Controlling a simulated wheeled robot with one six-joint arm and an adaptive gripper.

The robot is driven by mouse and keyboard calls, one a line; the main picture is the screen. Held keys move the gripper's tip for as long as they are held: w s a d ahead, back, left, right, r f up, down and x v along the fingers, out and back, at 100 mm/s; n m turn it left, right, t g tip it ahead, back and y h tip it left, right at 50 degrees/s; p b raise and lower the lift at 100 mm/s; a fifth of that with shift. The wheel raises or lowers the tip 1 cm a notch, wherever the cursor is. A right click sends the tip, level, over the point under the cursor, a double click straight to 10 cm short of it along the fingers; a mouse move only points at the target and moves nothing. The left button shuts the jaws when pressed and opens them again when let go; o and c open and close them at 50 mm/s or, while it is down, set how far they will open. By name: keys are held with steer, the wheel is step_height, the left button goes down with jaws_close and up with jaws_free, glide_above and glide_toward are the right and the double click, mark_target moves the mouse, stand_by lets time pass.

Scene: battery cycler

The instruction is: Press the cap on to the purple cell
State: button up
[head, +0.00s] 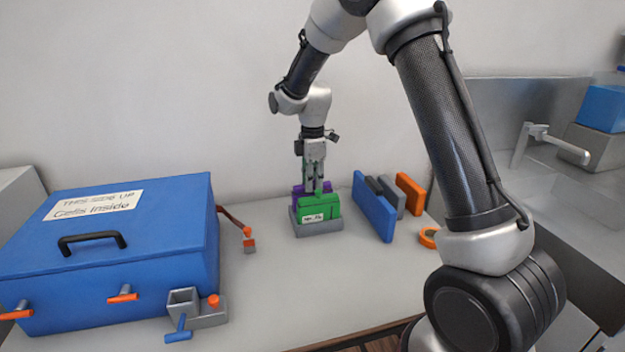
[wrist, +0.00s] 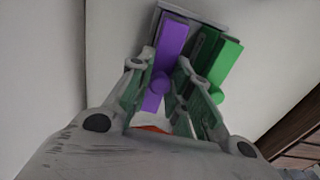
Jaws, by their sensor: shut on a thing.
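The purple cell (head: 298,190) stands in a grey tray (head: 320,229), behind the green cell (head: 320,207), which hides most of it. My gripper (head: 314,185) points down over the tray. In the wrist view the purple cell (wrist: 172,42) runs up between the fingertips (wrist: 161,68), with a round purple piece near its lower end. The green cell (wrist: 225,70) lies just right of the fingers. My gripper looks shut on the purple part. I cannot tell whether the round piece is a separate cap, and the contact is partly hidden by the fingers.
A large blue box (head: 150,250) fills the left. An orange-tipped lead (head: 248,235) lies between it and the tray. Blue (head: 374,208), grey and orange (head: 411,192) blocks stand at right, near an orange ring (head: 429,238). The table's front middle is clear.

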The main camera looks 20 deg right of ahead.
stand_by(0.3)
steer(key=o, duration=1.3)
steer(key=shift+o, duration=0.2)
steer(key=shift+r, duration=3.5)
jaws_close()
steer(key=shift+f, duration=0.2)
steer(key=shift+f, duration=1.9)
